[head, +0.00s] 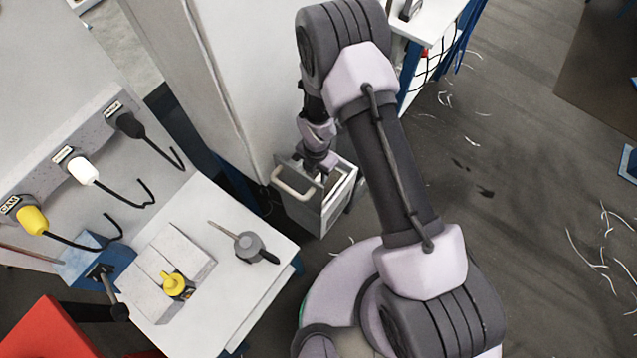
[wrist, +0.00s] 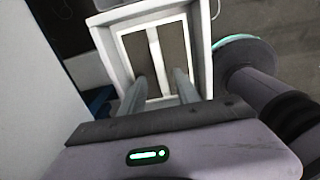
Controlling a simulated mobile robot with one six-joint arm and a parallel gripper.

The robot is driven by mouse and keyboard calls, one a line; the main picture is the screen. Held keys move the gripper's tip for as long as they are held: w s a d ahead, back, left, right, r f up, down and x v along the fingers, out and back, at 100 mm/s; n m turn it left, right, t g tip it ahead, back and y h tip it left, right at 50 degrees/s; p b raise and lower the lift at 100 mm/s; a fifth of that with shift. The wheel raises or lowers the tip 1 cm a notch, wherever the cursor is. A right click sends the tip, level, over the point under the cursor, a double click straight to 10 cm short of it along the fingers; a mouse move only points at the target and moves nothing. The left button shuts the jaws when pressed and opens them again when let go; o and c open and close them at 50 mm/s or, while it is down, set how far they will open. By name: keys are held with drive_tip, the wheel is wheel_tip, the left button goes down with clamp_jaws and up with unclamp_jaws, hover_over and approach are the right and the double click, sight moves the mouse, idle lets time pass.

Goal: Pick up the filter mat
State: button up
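A grey open-topped box (head: 305,212) with a pale handle stands on the floor beside the tall white cabinet. In the wrist view the box (wrist: 104,45) has a pale rim and a dark interior. A pale upright strip, apparently the filter mat (wrist: 155,52), runs down its middle between two dark areas; I cannot tell its full shape. My gripper (wrist: 159,78) is open, its two fingers apart over the box opening, one on each side of the strip's line. I cannot tell whether they touch anything. In the head view my gripper (head: 321,173) is at the box's top, its fingers mostly hidden.
A tall white cabinet (head: 235,80) stands close behind the box. Loose pale threads lie on the open floor (head: 520,160) at right.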

sight(318, 178)
drive_tip(key=f+b, duration=0.1)
drive_tip(key=f, duration=0.3)
drive_tip(key=shift+w+d+f+b, duration=0.2)
drive_tip(key=shift+f+b, duration=0.05)
drive_tip(key=shift+b, duration=0.15)
drive_tip(key=shift+r, duration=0.2)
drive_tip(key=shift+c, duration=0.7)
clamp_jaws()
